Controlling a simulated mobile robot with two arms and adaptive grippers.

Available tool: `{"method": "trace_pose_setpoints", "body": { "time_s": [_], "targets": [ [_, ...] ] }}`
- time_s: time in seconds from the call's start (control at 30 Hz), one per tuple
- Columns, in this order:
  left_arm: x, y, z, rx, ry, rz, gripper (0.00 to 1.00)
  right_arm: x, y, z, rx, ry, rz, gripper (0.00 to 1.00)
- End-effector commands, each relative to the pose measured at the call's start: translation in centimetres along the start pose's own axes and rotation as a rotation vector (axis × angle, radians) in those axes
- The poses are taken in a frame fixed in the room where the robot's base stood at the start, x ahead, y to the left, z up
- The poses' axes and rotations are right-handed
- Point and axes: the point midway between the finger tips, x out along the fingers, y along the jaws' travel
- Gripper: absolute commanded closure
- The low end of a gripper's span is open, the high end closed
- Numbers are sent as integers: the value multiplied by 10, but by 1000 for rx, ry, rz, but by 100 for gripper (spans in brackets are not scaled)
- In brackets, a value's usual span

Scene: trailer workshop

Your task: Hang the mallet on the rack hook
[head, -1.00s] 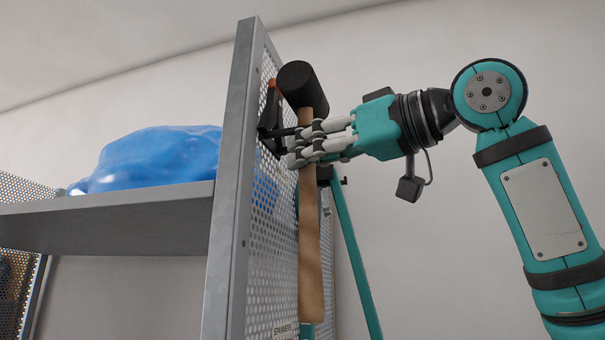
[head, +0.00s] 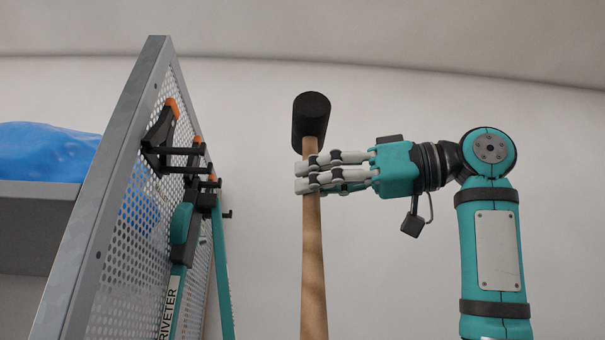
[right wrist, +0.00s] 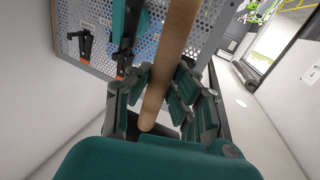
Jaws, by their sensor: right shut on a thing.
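The mallet (head: 313,255) has a black head and a long wooden handle. It is upright, head up, in the middle of the head view. My right gripper (head: 312,174) is shut on the handle just below the head. The handle also crosses the right wrist view (right wrist: 172,55) between the fingers (right wrist: 158,92). The rack (head: 112,215) is a grey perforated panel at the left. My left gripper is not in view.
A teal-handled tool (head: 181,224) hangs on the rack below and beside the hook, over a label reading "RIVETER". More black hooks (head: 209,183) stick out there. A blue bundle (head: 45,150) lies on a shelf behind the rack. The space between rack and mallet is clear.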

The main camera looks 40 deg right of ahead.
Motion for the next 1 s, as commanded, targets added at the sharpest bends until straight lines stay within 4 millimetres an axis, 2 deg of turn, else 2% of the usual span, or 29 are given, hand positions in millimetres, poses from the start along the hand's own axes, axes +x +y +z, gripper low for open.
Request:
{"method": "trace_pose_setpoints", "body": {
  "time_s": [0.03, 0.23, 0.7, 1.0],
  "targets": [
    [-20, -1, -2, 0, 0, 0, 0, 3, 0, -11, 5, 0, -5, 100],
    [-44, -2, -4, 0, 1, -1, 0, 8, -3, -7, 30, 1, -14, 100],
    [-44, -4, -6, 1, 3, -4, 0, 8, -4, -1, 41, 4, -16, 100],
    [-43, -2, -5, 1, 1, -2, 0, 23, -9, 2, 40, 1, -16, 100]
  ]
}}
